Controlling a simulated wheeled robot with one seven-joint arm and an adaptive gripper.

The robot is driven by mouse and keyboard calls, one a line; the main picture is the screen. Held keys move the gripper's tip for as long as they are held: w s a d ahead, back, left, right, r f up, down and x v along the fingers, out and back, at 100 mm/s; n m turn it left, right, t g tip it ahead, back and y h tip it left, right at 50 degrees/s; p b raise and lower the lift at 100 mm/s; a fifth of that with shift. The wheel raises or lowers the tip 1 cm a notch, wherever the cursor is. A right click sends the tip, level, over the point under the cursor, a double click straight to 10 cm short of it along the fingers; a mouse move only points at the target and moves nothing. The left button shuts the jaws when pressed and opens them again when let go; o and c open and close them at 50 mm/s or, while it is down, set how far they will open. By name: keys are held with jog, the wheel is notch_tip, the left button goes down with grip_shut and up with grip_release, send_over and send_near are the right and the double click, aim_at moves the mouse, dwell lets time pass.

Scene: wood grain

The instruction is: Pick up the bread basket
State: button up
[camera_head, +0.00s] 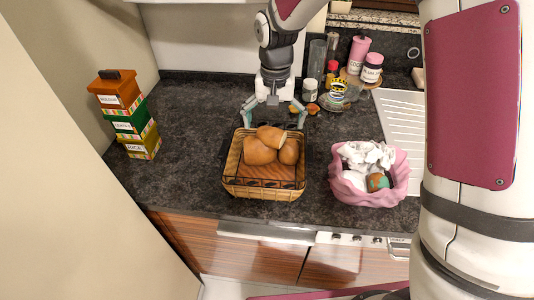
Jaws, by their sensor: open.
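The bread basket (262,191) is a woven tan basket with a dark band. It stands upright on the dark counter, near its front edge, with several brown bread rolls (260,153) in it. My gripper (274,119) points down at the basket's back side. Its fingers are spread apart, one near each back corner. The basket's back rim is partly hidden by the rolls, and I cannot tell whether the fingertips touch it.
Stacked labelled boxes (125,114) stand at the left. Jars and bottles (357,55) crowd the back right, beside a sink drainboard (402,125). The counter (185,160) left of the basket is clear.

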aim_at(273, 138)
jog(key=f, duration=0.2)
jog(key=s+f+p, duration=0.1)
jog(key=f, duration=0.1)
jog(key=shift+a+f, duration=0.1)
jog(key=shift+w+f, duration=0.15)
jog(key=shift+f, duration=0.4)
jog(key=shift+r, duration=0.1)
jog(key=c, duration=1.8)
